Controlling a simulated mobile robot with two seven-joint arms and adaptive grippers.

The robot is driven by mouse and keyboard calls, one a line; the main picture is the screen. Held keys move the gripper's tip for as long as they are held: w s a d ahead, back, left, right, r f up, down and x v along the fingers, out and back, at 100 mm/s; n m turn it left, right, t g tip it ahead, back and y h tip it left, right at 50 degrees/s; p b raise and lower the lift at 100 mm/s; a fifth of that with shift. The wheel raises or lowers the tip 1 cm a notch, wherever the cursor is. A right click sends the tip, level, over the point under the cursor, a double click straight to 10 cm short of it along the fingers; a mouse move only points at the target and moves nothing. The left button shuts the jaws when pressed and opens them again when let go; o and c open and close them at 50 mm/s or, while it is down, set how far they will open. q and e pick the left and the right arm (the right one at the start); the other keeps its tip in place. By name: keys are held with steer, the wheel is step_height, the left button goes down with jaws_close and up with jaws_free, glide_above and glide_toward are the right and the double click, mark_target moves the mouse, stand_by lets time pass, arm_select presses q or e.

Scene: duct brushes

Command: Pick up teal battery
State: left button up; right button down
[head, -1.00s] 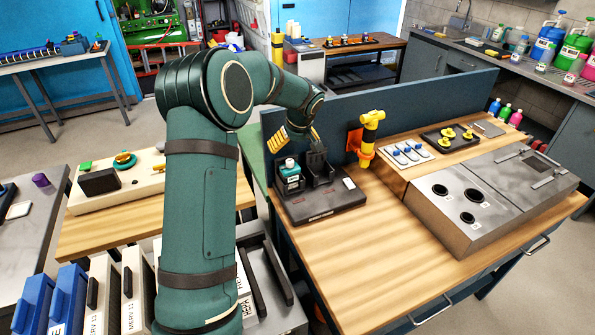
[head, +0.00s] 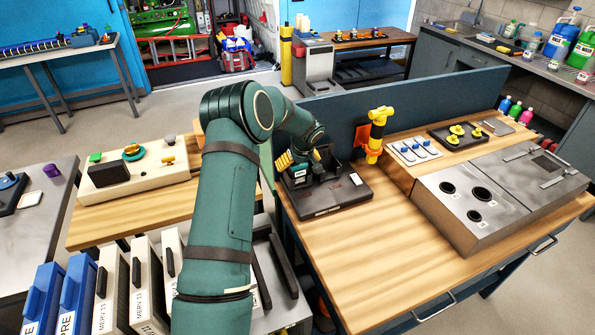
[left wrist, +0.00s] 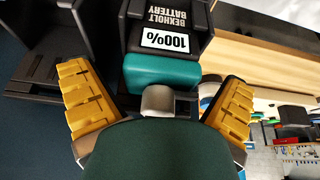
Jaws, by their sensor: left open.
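The teal battery (left wrist: 162,72) shows in the left wrist view with a teal body and a black part lettered "BEXHOLT BATTERY" and "100%". In the head view the battery (head: 300,171) sits in the dark charger dock (head: 340,201), partly hidden by my left gripper. My left gripper (left wrist: 160,102) is open, with a yellow-padded finger to each side of the battery's near end. Whether the pads touch it I cannot tell. The gripper also shows in the head view (head: 297,163), over the dock. My right gripper is in neither view.
A blue-grey panel (head: 420,108) stands behind the dock. An orange holder with a yellow tool (head: 377,135) is right of it. A metal box with round holes (head: 490,195) fills the bench's right side. The wooden bench front (head: 390,255) is clear.

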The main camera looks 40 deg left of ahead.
arm_select(q)
steer(key=shift+f, duration=0.2)
steer(key=c, duration=1.3)
steer(key=shift+c, duration=0.2)
steer(key=shift+r, duration=0.15)
